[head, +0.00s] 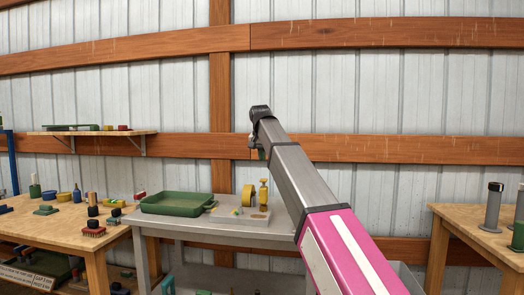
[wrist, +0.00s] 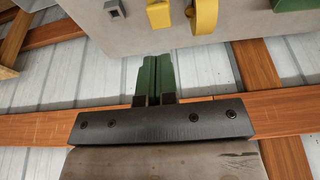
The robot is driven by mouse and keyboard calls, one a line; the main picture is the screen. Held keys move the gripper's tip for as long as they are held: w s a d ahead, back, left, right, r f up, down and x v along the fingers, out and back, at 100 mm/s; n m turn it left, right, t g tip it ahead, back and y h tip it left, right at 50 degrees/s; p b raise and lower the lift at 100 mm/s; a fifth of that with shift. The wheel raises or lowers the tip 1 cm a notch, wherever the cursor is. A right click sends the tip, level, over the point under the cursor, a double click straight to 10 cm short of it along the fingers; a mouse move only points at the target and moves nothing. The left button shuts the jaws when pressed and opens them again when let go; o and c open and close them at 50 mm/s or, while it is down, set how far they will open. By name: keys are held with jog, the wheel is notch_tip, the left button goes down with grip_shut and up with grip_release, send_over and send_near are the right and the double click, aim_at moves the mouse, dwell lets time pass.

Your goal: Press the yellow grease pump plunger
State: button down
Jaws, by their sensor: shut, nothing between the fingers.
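The yellow grease pump (head: 263,197) stands upright on the grey metal table, with its plunger knob (head: 263,181) on top. A yellow ring-shaped thing (head: 248,196) stands just left of it. My gripper (head: 262,153) is above and behind the pump in the head view, pointing down, apart from it. In the wrist view my green fingers (wrist: 154,62) are together with nothing between them. At the top of that view are a yellow block-like part (wrist: 158,14), probably the pump, and a curved yellow band (wrist: 205,16), probably the ring.
A green tray (head: 175,204) sits on the grey table (head: 200,226), left of the pump. A wooden bench (head: 60,224) with brushes and bottles is at left. Another bench (head: 470,232) with grey cylinders is at right. A corrugated wall with wooden beams (head: 400,149) stands behind.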

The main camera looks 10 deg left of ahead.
aim_at(263, 180)
jog(key=x, duration=0.6)
jog(key=shift+s+f, duration=0.3)
jog(key=shift+f, duration=0.85)
jog(key=shift+f, duration=1.45)
jog(key=shift+r, duration=0.1)
jog(key=shift+w+r, duration=0.15)
jog(key=shift+r, duration=0.15)
jog(key=v, duration=1.3)
jog(key=shift+w+r, duration=0.25)
jog(key=shift+r, duration=0.05)
